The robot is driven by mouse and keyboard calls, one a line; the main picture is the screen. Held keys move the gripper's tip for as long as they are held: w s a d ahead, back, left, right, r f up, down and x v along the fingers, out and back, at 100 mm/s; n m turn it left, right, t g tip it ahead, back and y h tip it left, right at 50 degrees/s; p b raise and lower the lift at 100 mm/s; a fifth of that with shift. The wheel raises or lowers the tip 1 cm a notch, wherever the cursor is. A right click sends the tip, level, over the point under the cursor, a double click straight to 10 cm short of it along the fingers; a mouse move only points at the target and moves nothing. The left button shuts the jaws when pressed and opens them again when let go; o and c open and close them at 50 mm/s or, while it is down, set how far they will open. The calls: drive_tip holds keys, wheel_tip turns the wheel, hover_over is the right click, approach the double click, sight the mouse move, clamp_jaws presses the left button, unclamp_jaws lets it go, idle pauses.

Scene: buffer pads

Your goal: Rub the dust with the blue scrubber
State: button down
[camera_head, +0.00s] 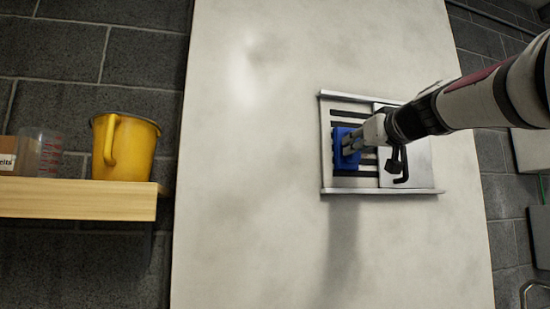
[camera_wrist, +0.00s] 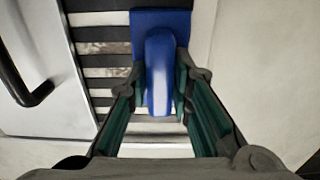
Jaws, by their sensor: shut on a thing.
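My gripper (camera_wrist: 160,95) is shut on the handle of the blue scrubber (camera_wrist: 158,22). In the head view the blue scrubber (camera_head: 342,158) is at the left part of a vent (camera_head: 328,112) on the pale wall panel, with my gripper (camera_head: 356,142) to its right. The scrubber's flat pad faces the vent slats; whether it touches them I cannot tell. In the wrist view greyish, speckled dust (camera_wrist: 108,47) shows between the dark slats left of the scrubber. The pad hides part of the slats.
A sliding cover (camera_head: 408,165) with a dark handle (camera_head: 402,172) covers the vent's right part. At left, a wooden shelf (camera_head: 80,199) holds a yellow pitcher (camera_head: 132,148), a clear measuring cup (camera_head: 38,152) and a partly visible box (camera_head: 7,152). The panel between shelf and vent is bare.

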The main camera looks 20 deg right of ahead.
drive_tip(key=shift+d+b, duration=0.55)
drive_tip(key=shift+d, duration=0.65)
drive_tip(key=d+b, duration=0.1)
drive_tip(key=d, duration=0.6)
drive_tip(key=shift+s+d, duration=0.15)
drive_tip(key=shift+d, duration=0.1)
drive_tip(key=shift+b, duration=0.3)
drive_tip(key=shift+w+a+r+b, duration=0.1)
drive_tip(key=shift+a+b, duration=0.7)
drive_tip(key=shift+a, duration=2.1)
drive_tip(key=shift+w+a+b, duration=0.1)
drive_tip(key=shift+a+b, duration=0.7)
drive_tip(key=shift+a, duration=2.05)
drive_tip(key=shift+r, duration=0.1)
